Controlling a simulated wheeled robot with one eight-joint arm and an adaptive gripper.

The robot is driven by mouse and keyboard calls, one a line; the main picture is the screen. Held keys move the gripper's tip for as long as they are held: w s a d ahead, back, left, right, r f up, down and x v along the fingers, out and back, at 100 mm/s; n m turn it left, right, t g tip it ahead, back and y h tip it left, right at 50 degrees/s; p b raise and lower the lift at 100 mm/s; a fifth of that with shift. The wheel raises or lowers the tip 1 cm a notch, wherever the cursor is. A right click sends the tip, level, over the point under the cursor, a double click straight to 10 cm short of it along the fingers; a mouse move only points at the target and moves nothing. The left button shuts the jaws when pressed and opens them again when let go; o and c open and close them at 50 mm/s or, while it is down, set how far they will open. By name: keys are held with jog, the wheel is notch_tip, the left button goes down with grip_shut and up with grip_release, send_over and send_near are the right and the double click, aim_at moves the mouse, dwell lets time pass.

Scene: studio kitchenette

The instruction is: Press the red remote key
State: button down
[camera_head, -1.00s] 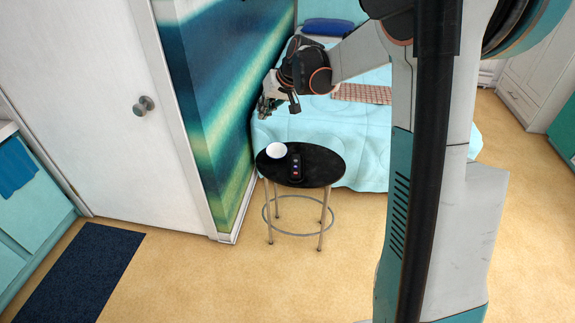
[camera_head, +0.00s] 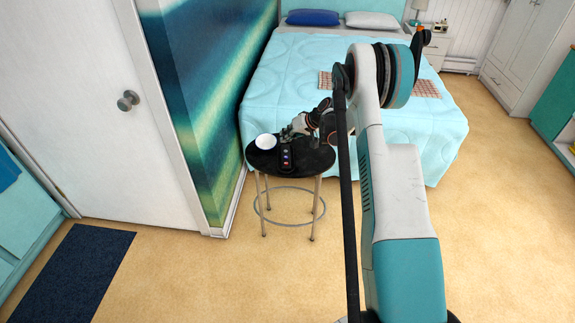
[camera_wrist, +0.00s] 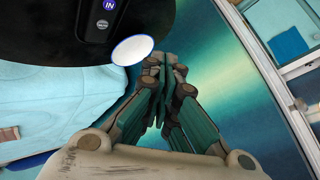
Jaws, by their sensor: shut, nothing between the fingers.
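A dark remote (camera_head: 286,166) lies on a round black table (camera_head: 318,161) in the head view. It has a column of small coloured keys, and a small reddish spot among them is too small to place exactly. In the wrist view only part of the remote (camera_wrist: 94,36) shows at the top edge, with a blue key marked IN and a grey key. The red key does not show there. My gripper (camera_head: 287,131) is at the table's far side, beyond the remote. Its fingers are closed together and empty in the wrist view (camera_wrist: 161,62).
A bed (camera_head: 300,75) stands behind the table. A blue-green wall (camera_head: 215,110) is at left. Floor in front is clear.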

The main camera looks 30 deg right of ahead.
aim_at(288, 163)
jog(key=shift+d+f, duration=0.35)
jog(key=shift+f, duration=0.4)
jog(key=shift+f, duration=0.15)
jog(key=shift+f+b, duration=1.9)
jog(key=shift+f, duration=2.3)
jog(key=shift+f, duration=0.15)
jog(key=shift+f, duration=0.3)
jog(key=shift+f, duration=0.3)
jog(key=shift+r, duration=0.75)
